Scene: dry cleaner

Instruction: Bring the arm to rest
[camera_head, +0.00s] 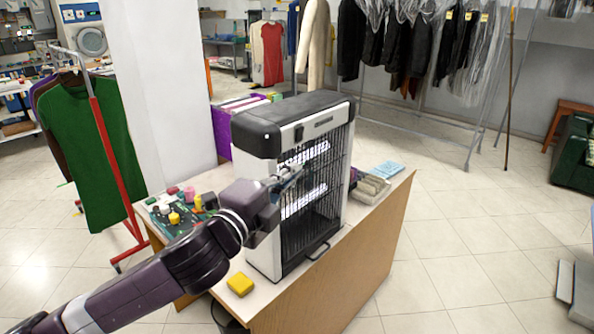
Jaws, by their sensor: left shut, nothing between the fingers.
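My left arm comes in from the lower left and reaches over the wooden counter (345,262). My left gripper (293,181) is shut and empty, in front of the bright grille side of a black and white appliance (258,222) that stands on the counter. I cannot tell if the fingertips touch the grille. My right gripper is not in view.
A yellow block (240,284) lies at the counter's near corner. A tray of small coloured items (172,220) is at its left, a grey box (371,189) at its right. Clothes racks stand left and behind. The tiled floor at right (450,245) is mostly clear.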

